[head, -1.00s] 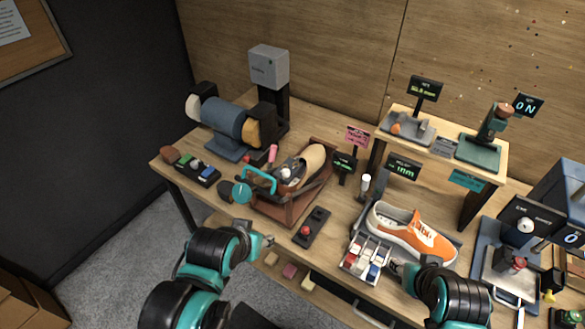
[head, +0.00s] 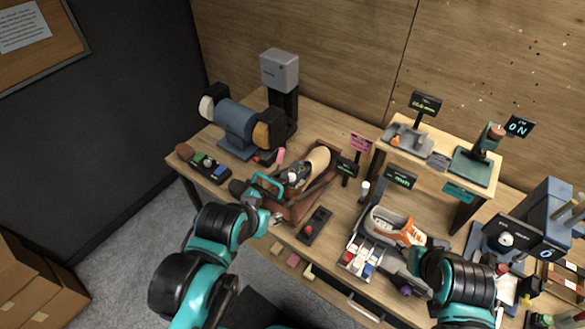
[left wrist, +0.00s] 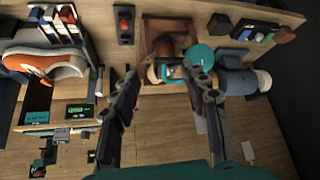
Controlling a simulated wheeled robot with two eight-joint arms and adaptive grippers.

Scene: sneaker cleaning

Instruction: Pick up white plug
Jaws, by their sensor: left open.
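I cannot tell for sure which item is the white plug. An upright white cylinder (head: 365,188) stands behind the sneaker (head: 400,228); it also shows in the left wrist view (left wrist: 98,82). White pieces also sit among red and blue ones in a small rack (head: 356,261).
A black pad with a red button (head: 315,225) lies between the wooden box and the rack. A blue grinder (head: 237,125) and a dark tray of coloured pieces (head: 206,168) are at the left. A raised shelf (head: 416,162) stands at the back right.

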